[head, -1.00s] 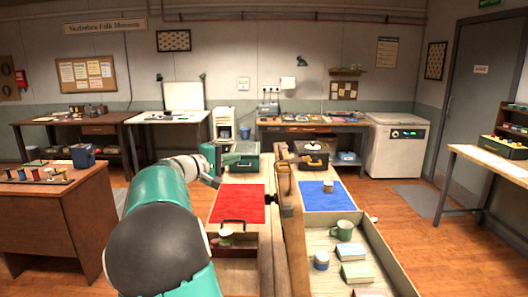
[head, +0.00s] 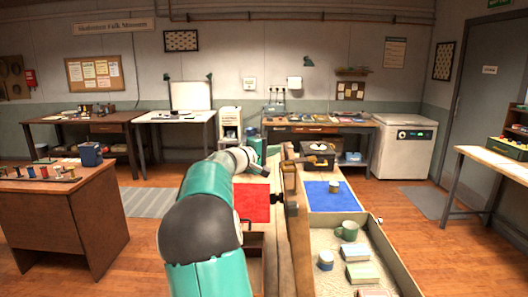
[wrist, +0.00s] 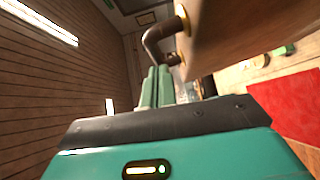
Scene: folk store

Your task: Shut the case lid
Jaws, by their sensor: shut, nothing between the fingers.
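A dark case (head: 318,160) stands behind the blue mat in the head view, with light-coloured shapes at its top. I cannot tell how its lid stands. A green case left of the wooden divider is mostly hidden by my arm now. My gripper (wrist: 155,88) shows its green fingers together and empty in the wrist view. Beside them is a wooden panel (wrist: 235,35) with a bent brown handle (wrist: 158,40); the fingers look apart from it.
A red mat (head: 252,205) lies left of the upright wooden divider (head: 297,235), a blue mat (head: 322,197) right of it. A tray (head: 395,255) in front holds a green mug (head: 347,231), a small jar (head: 326,260) and boxes. A small jar (head: 334,186) stands on the blue mat.

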